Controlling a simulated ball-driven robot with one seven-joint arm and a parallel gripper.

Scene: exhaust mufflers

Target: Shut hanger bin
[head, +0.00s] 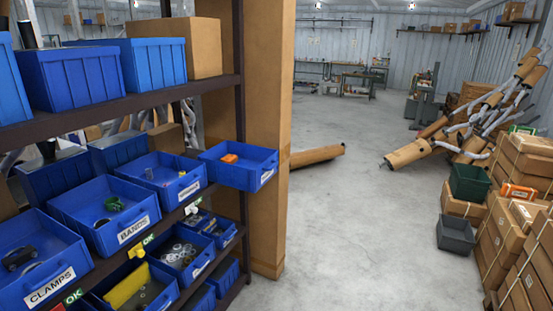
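A blue bin (238,168) with an orange item in it sticks out at the right end of the middle shelf, past the shelf's upright post. Its white label is too small to read. To its left are a blue bin (163,180) with an unreadable label, the BANDS bin (105,214) and the CLAMPS bin (40,262). No label that I can read says hanger, so I cannot tell for sure which bin it is. My gripper is not in view.
The dark shelf rack (240,110) fills the left, with more blue bins below and above. A tall brown panel (270,130) stands behind its end. A muffler (318,155) lies on the open concrete floor (345,230). Cartons (525,165) and grey and green bins (456,234) line the right.

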